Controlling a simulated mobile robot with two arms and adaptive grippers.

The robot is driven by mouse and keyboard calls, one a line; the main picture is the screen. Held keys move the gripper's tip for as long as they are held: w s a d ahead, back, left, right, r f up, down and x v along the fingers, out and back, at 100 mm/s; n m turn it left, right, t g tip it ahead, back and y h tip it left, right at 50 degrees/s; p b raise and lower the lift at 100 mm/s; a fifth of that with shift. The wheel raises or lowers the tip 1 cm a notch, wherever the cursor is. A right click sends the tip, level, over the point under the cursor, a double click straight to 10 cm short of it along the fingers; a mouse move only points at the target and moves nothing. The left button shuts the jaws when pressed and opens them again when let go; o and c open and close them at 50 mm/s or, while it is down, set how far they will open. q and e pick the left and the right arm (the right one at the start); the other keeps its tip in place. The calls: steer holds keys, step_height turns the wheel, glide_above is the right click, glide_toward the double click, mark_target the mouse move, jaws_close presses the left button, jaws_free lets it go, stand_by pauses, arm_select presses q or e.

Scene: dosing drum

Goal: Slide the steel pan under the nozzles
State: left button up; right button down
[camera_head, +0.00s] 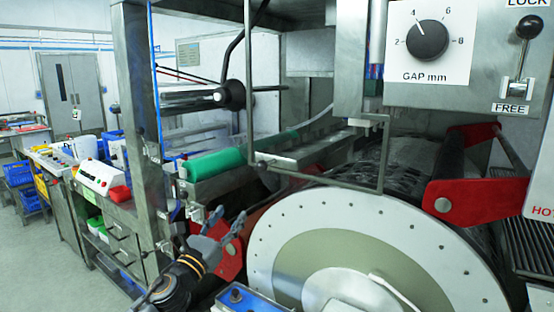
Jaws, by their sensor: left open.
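My left gripper (228,218) reaches up from the bottom, left of the big drum. Its fingers are apart, with nothing seen between them. It is in front of a red bracket and close to the drum's left rim. My right gripper is out of view. I cannot make out the steel pan or the nozzles for certain. A long flat steel piece (308,152) lies behind the drum, beyond my left gripper, but I cannot tell whether it is the pan.
The large drum (262,262) with a white bolted rim fills the lower right. A steel post (140,130) stands left of my gripper. A green roll (212,163) lies behind it. A gap dial (427,40) is at upper right. Floor is open at lower left.

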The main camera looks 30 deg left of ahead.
mark_target(258, 168)
arm_select(q)
step_height(258, 168, up, 6)
steer(key=d+m+t+h, duration=0.1)
steer(key=d+m, duration=0.2)
steer(key=p+x, duration=0.4)
steer(key=x, duration=0.8)
steer(key=shift+a+p, duration=0.15)
steer(key=shift+p, duration=0.25)
steer(key=shift+w+r, duration=0.15)
steer(key=shift+w, duration=0.4)
jaws_close()
